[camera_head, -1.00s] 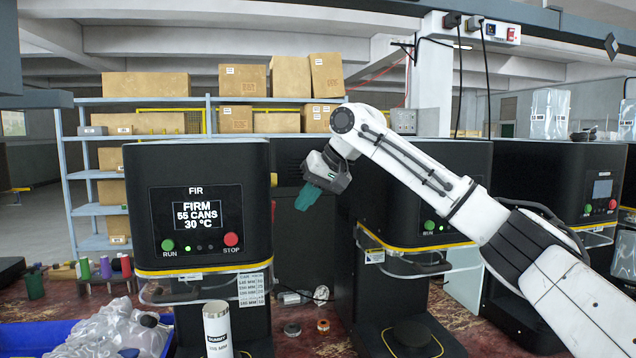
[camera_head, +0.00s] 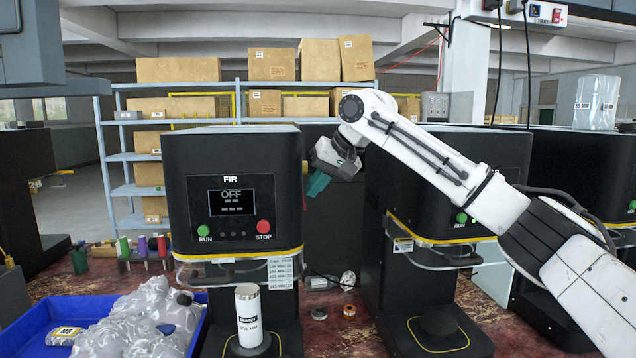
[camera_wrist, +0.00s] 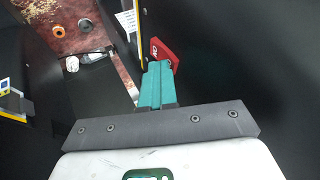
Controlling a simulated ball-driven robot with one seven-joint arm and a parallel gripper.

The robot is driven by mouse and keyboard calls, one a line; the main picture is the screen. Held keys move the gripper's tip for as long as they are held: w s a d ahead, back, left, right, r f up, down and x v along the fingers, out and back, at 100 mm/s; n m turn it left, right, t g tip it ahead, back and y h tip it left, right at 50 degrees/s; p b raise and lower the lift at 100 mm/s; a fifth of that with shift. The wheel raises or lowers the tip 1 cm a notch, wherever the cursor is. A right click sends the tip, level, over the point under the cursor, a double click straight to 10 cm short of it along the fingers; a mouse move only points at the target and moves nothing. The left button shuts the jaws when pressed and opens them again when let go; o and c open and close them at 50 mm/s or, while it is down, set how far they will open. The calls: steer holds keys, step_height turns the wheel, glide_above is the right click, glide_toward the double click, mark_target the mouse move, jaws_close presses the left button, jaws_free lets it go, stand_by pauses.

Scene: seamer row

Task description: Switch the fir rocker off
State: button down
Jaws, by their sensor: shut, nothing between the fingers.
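The FIR machine (camera_head: 235,185) is a black box with green RUN and red STOP buttons on its front. Its display (camera_head: 231,202) reads OFF, with dashes below. My gripper (camera_head: 318,184) is shut, its teal fingers beside the machine's right side in the head view. In the wrist view a red rocker (camera_wrist: 166,56) with white marks is on a dark panel. The fingertips (camera_wrist: 158,68) are at the rocker and overlap its lower left part; I cannot tell whether they touch it.
A second black machine (camera_head: 450,180) stands close to the right of my gripper, leaving a narrow gap. A white can (camera_head: 249,322) stands below the FIR machine. A blue tray (camera_head: 30,322) with clear bags is at the left. Shelves with boxes (camera_head: 178,69) stand behind.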

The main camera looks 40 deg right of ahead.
steer(key=shift+r+p, duration=0.8)
steer(key=shift+p, duration=0.1)
